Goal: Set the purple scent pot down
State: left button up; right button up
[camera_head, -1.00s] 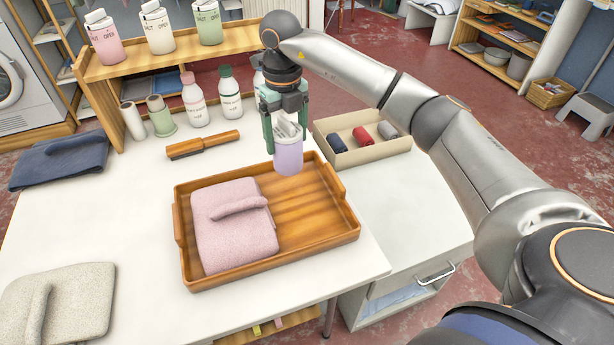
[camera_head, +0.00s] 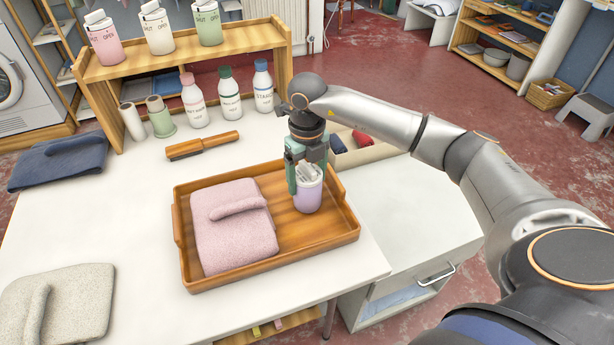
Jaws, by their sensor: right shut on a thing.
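The purple scent pot (camera_head: 308,195) is a small lilac cup with white pieces at its top. It is upright over the right half of the wooden tray (camera_head: 340,236); I cannot tell whether its base touches the tray floor. My right gripper (camera_head: 306,182) comes down from above, with its green fingers shut on the pot. A folded pink towel (camera_head: 233,232) lies in the tray's left half, to the left of the pot. My left gripper is not in view.
A beige box (camera_head: 374,154) with rolled cloths stands behind my right gripper, partly hidden by it. A wooden-backed brush (camera_head: 202,145) and several bottles, including a green-capped one (camera_head: 229,93), stand behind the tray. A grey folded cloth (camera_head: 58,305) lies front left.

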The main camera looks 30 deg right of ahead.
jog(key=shift+f, duration=0.1)
jog(key=o, duration=1.4)
notch_tip(320, 180, up, 12)
jog(key=shift+r+p, duration=0.15)
jog(key=shift+p, duration=0.25)
